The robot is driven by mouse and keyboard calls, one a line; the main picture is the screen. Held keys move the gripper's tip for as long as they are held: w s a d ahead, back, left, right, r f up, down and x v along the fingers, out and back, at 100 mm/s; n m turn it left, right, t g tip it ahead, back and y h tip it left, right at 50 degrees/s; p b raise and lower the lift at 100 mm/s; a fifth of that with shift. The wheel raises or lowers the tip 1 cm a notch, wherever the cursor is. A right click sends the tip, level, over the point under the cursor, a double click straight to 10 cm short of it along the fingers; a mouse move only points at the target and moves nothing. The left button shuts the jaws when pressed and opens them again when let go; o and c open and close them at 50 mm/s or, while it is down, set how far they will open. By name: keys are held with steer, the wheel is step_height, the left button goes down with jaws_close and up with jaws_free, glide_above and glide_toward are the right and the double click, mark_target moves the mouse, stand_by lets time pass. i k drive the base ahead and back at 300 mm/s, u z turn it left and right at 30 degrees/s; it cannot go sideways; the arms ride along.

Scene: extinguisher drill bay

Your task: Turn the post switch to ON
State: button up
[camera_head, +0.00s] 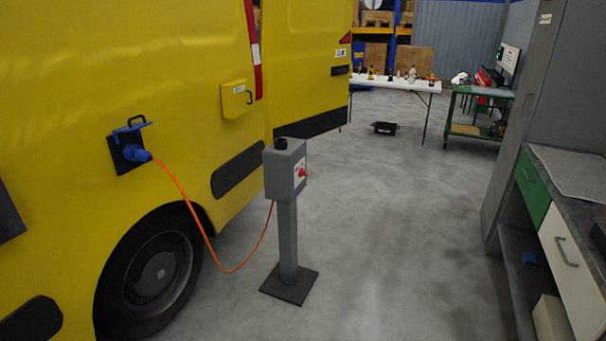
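The grey post (287,237) stands upright on a dark square base plate beside the yellow van. Its grey box (283,172) carries a red switch (302,172) on a pale plate on the right-hand face. The switch's setting and any lettering are too small to read. A black round piece sits on top of the box. An orange cable (197,216) runs from the post to a blue plug (136,153) in the van's side socket. My gripper is not in view.
The yellow van (150,60) fills the left side. A workbench with drawers (571,263) and a grey cabinet (552,84) stand at the right. Open floor (400,230) lies between post and bench. A white table (412,86), a green table (484,92) and a black crate (384,128) are farther back.

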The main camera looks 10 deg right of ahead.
mark_target(302, 172)
steer(key=u, duration=0.05)
steer(key=i, duration=1)
steer(key=z, duration=0.15)
steer(key=k, duration=0.95)
steer(key=u, duration=0.15)
steer(key=i, duration=0.9)
